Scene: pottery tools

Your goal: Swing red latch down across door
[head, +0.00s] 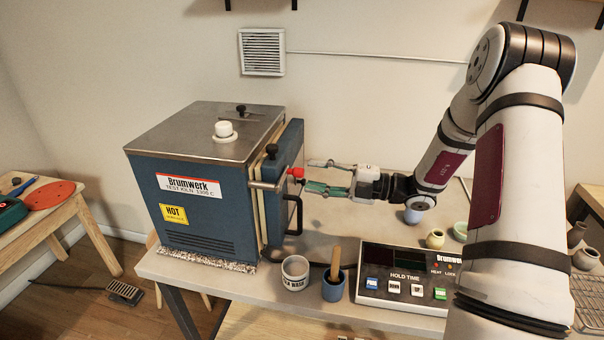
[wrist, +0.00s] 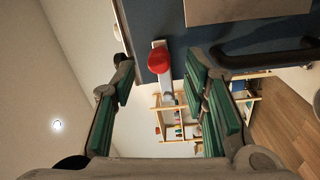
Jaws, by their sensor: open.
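The blue kiln (head: 205,190) stands on the table, with its door (head: 285,165) on its right side. The door looks nearly shut, with a pale strip between it and the body. The red latch (head: 295,172) shows as a red knob at the door's edge. In the wrist view the red knob (wrist: 158,61) sits on a pale metal bar, between the two finger lines and near the fingertips. My gripper (head: 309,176) is open, with its green-padded fingers pointing left at the knob. In the wrist view my gripper (wrist: 163,72) holds nothing. Contact with the knob cannot be told.
A dark door handle (head: 296,215) is below the latch; it also shows in the wrist view (wrist: 262,56). A white cup (head: 295,272), a blue cup (head: 334,286) with a wooden tool and a control box (head: 405,280) stand in front. Small pots (head: 435,238) are at the right.

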